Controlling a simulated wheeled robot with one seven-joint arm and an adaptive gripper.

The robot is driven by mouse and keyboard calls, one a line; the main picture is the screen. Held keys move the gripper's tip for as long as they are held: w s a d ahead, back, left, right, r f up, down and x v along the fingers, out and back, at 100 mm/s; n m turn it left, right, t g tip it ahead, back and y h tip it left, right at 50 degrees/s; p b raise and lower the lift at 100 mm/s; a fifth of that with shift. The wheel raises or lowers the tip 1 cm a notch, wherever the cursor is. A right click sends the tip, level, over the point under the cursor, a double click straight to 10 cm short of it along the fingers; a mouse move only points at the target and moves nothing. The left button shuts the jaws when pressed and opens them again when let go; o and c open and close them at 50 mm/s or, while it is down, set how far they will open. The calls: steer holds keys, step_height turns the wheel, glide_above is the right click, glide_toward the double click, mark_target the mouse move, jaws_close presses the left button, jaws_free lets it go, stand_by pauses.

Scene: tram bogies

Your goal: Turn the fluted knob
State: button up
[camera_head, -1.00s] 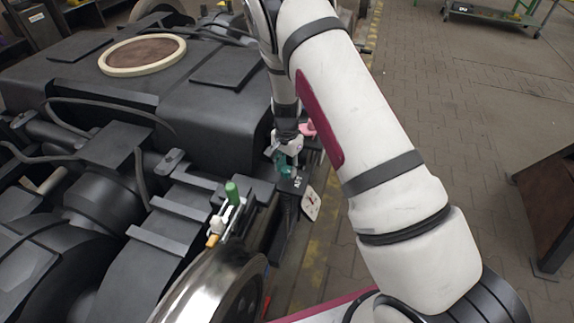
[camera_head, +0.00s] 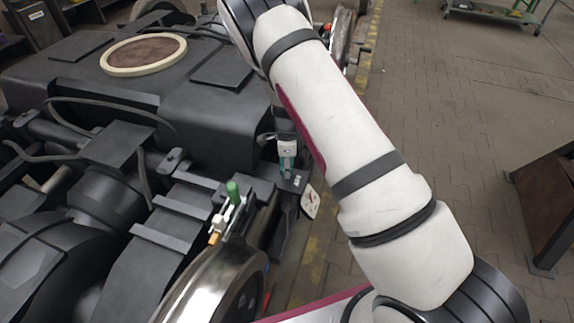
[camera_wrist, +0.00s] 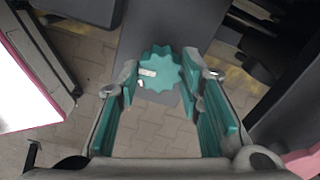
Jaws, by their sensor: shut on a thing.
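The fluted knob (camera_wrist: 160,70) is teal with a scalloped rim. In the wrist view it sits between the two teal-padded fingers of my gripper (camera_wrist: 161,75), which are closed on its sides. A small pale mark shows on its face. In the head view my gripper (camera_head: 286,152) points down over the dark box (camera_head: 294,181) at the bogie's side. The knob there is small and mostly hidden by the fingers, so its turn angle cannot be read.
A green-topped lever (camera_head: 233,191) and a shiny wheel (camera_head: 205,283) stand nearer. The dark bogie frame (camera_head: 210,110) lies to the left. Paved floor (camera_head: 450,130) is open to the right.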

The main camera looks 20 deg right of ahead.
steer(key=shift+m, duration=0.7)
steer(key=o, duration=1.2)
steer(key=shift+c, duration=0.2)
steer(key=shift+r, duration=0.15)
step_height(320, 180, up, 12)
